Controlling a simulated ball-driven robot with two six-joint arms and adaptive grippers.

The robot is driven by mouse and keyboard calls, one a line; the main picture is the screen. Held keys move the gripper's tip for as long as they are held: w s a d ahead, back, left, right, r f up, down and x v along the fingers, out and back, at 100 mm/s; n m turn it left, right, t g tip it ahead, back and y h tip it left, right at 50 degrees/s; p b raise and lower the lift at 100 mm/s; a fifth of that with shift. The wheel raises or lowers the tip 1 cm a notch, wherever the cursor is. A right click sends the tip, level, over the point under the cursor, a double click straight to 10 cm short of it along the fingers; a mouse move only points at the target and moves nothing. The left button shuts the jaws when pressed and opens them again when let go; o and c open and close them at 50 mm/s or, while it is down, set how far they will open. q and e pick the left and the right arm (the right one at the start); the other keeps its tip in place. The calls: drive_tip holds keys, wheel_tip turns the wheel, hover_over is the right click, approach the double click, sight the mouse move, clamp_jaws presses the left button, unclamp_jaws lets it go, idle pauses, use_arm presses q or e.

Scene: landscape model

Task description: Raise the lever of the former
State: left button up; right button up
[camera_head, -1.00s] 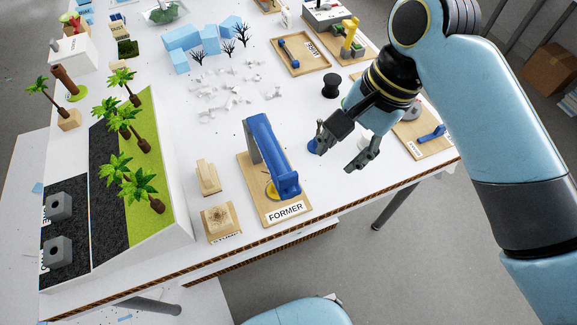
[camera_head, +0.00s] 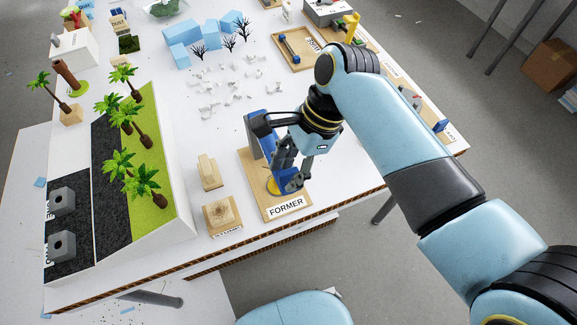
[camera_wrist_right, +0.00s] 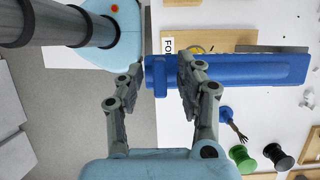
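The former's wooden base (camera_head: 250,175) with its FORMER label stands near the table's front edge. Its long blue lever (camera_head: 264,147) is lowered and partly hidden by my right gripper (camera_head: 287,176). In the right wrist view, the blue lever (camera_wrist_right: 245,71) runs across to the right, with its wider handle end at the left. My right gripper (camera_wrist_right: 161,70) is open there, one finger on each side of the handle end, with a gap visible at the left finger. Contact at the right finger cannot be told. My left gripper is not in view.
A stump block (camera_head: 222,215) and a small wooden block (camera_head: 208,171) stand just left of the former. The green and black landscape board (camera_head: 150,165) with palms lies further left. White pieces (camera_head: 222,95) are scattered behind. Green and black spools (camera_wrist_right: 277,156) lie nearby.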

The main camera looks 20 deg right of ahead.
drive_tip(key=shift+a+f, duration=0.1)
drive_tip(key=shift+f, duration=0.1)
drive_tip(key=shift+c, duration=0.2)
clamp_jaws()
